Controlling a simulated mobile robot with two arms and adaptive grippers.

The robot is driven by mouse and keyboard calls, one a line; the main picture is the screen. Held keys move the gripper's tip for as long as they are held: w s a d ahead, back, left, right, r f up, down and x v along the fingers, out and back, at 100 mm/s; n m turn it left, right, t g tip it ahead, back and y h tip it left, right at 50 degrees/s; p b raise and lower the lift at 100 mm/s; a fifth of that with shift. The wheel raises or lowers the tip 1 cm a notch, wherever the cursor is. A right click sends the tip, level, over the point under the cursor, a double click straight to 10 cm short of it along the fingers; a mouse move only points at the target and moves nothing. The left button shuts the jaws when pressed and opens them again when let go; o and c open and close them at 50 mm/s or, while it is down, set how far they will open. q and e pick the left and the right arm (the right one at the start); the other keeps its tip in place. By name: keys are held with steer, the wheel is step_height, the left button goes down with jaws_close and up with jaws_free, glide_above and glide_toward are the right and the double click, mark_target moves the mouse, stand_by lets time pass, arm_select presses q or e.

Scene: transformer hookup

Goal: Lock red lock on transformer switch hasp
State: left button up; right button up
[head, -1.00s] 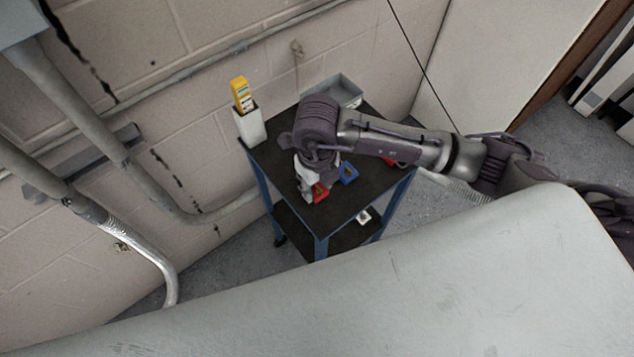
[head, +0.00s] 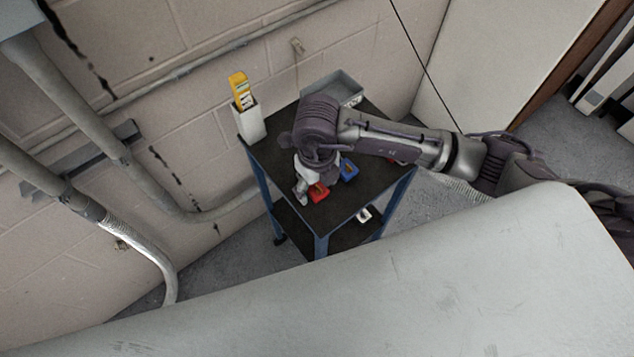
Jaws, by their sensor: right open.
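A red lock (head: 318,192) lies on the dark top of a small blue-legged cart, near its front left edge. My right gripper (head: 302,190) is open, pointing down at the left side of the red lock. Whether the fingers touch the lock cannot be told, as the gripper and wrist hide part of it. A blue lock (head: 349,170) lies on the cart to the right of the red one. Another red item shows partly behind my right forearm. The switch hasp cannot be made out. My left gripper is not in view.
The cart (head: 345,210) stands against a block wall. On it are a white holder (head: 250,125) with a yellow item (head: 240,88) and a grey tray (head: 333,88). A large pale surface (head: 400,280) fills the foreground. Pipes (head: 120,155) run along the left wall.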

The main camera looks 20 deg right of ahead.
steer(key=shift+r+p, duration=1.55)
steer(key=shift+r, duration=0.95)
step_height(320, 180, up, 12)
